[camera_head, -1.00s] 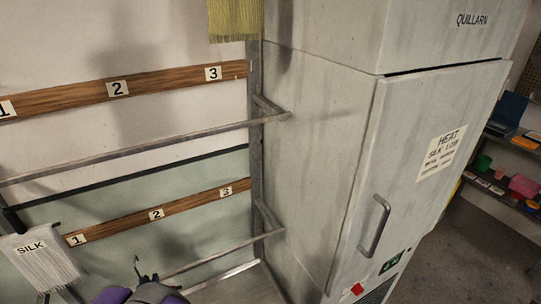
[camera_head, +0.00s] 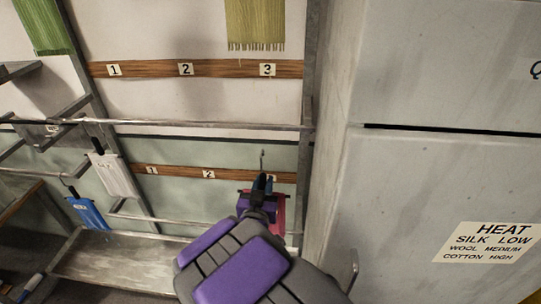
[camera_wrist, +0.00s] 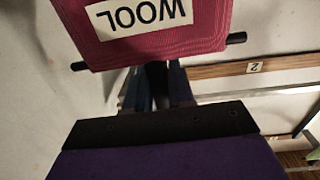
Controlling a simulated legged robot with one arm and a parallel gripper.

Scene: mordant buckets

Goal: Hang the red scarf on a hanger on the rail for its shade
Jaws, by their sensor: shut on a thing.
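The red scarf (camera_head: 280,212) hangs folded on a dark hanger, partly hidden behind my arm. In the wrist view the scarf (camera_wrist: 200,38) appears upside down with a "WOOL" label, and the hanger's black bar (camera_wrist: 236,39) sticks out at both sides. My gripper (camera_head: 263,184) is shut on the hanger, whose thin hook (camera_head: 262,158) points up. In the wrist view the fingers (camera_wrist: 158,88) close just beside the scarf. The upper rail (camera_head: 200,123) runs above the hook, under a board (camera_head: 220,69) marked 1, 2, 3. The lower rail (camera_head: 170,220) passes lower down, partly hidden by my arm.
A yellow-green fringed cloth (camera_head: 255,22) hangs above upper number 3, a green one (camera_head: 40,24) at far left. A white cloth (camera_head: 115,174) and blue cloth (camera_head: 88,213) hang at left. A lower numbered board (camera_head: 180,172) is behind. A grey cabinet (camera_head: 400,190) stands close at right.

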